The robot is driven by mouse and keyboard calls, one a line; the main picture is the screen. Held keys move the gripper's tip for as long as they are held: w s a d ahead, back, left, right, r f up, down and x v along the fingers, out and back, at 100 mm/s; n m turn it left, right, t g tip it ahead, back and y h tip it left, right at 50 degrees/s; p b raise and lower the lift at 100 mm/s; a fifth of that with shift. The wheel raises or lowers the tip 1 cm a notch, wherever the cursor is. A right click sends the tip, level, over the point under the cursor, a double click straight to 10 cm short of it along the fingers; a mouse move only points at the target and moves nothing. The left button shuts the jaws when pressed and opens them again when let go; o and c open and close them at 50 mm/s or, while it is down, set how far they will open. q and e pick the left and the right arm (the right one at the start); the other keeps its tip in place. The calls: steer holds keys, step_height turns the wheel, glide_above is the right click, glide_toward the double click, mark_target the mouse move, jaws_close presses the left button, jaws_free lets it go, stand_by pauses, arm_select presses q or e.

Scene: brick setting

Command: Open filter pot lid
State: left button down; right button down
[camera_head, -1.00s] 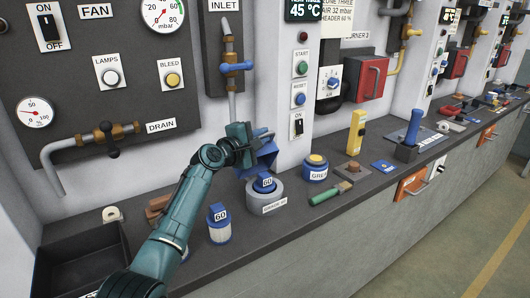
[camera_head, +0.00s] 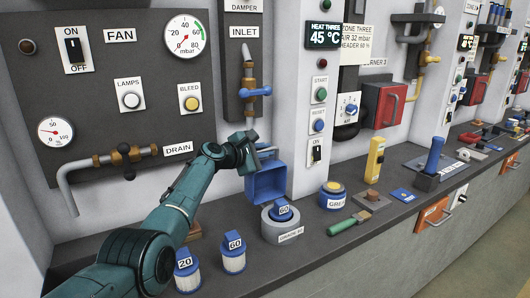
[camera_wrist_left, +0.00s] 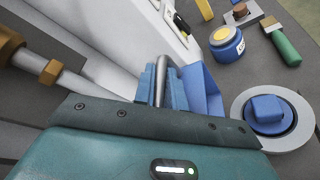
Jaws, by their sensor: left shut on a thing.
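A blue, hollow, box-like part (camera_head: 267,185) stands at the back of the bench against the wall, below the inlet pipe. It looks like the filter pot with its lid, but I cannot tell where pot and lid divide. A grey metal bar (camera_head: 267,150) shows at its top. My left gripper (camera_head: 250,158) is at the upper left of the blue part, shut on this bar. In the left wrist view the bar (camera_wrist_left: 161,80) runs between the blue fingers, with a blue panel (camera_wrist_left: 201,90) just right of them. My right gripper is not in view.
A grey ring with a blue-capped 60 filter (camera_head: 281,214) stands in front of the blue part. Filters marked 60 (camera_head: 233,254) and 20 (camera_head: 186,272) stand nearer. A grease tin (camera_head: 333,195) and green-handled brush (camera_head: 345,225) lie right. The inlet valve (camera_head: 254,92) is above.

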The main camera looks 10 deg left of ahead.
arm_select(q)
steer(key=shift+f, duration=0.15)
steer(key=c, duration=1.5)
jaws_free()
steer(key=shift+o, duration=0.2)
steer(key=shift+s, duration=0.1)
steer(key=shift+s+a+r+p, duration=0.25)
steer(key=shift+s+a+p, duration=0.1)
steer(key=shift+p, duration=0.15)
steer(key=p+v, duration=0.1)
steer(key=v, duration=1.1)
steer(key=shift+f, duration=0.15)
